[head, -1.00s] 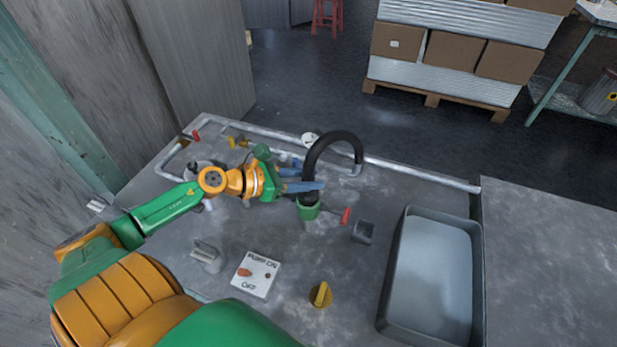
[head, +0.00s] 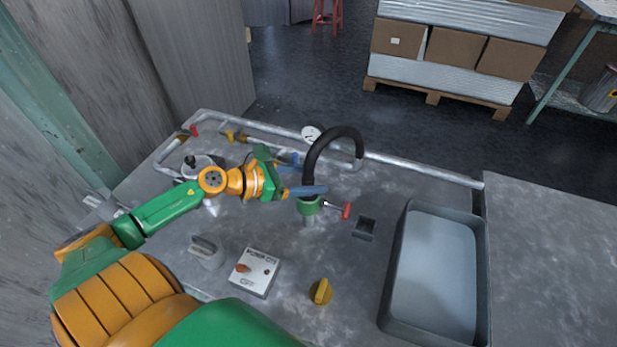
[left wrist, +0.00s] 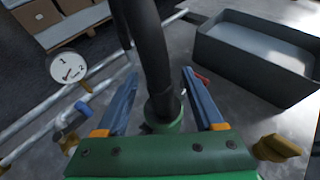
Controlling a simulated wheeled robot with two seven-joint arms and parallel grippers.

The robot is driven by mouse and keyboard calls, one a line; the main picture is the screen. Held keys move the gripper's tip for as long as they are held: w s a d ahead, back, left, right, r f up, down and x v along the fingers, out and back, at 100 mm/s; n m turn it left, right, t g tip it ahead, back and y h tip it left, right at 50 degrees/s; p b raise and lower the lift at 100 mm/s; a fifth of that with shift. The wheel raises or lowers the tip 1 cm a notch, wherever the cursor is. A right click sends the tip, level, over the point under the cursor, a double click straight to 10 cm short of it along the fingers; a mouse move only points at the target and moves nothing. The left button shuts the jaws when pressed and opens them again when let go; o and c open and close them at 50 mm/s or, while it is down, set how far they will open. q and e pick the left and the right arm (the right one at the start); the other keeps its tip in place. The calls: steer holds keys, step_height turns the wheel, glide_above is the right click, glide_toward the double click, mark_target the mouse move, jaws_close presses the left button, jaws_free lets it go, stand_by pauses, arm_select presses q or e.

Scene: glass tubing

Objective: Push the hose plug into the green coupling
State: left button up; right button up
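The black hose (head: 311,165) arches up from the pipework and comes down to the green coupling (head: 309,207) on the bench. In the left wrist view the hose (left wrist: 151,45) runs down between my fingers to the coupling, (left wrist: 163,109). The plug end is at the coupling's mouth; how deep it sits I cannot tell. My left gripper (head: 307,190) is just above the coupling. In the left wrist view its blue fingers (left wrist: 161,98) stand apart on both sides of the hose, with gaps visible. My right gripper is not in view.
A red-handled lever (head: 346,210) sticks out right of the coupling. A small dark square socket (head: 364,228), a grey tray (head: 391,290), a yellow knob (head: 320,291) and a switch box (head: 254,272) are around it. Pipes with a gauge (head: 311,134) run behind.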

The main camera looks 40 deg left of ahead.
arm_select(q)
steer(key=v, duration=0.7)
steer(key=shift+p, duration=0.4)
steer(key=shift+s, duration=0.1)
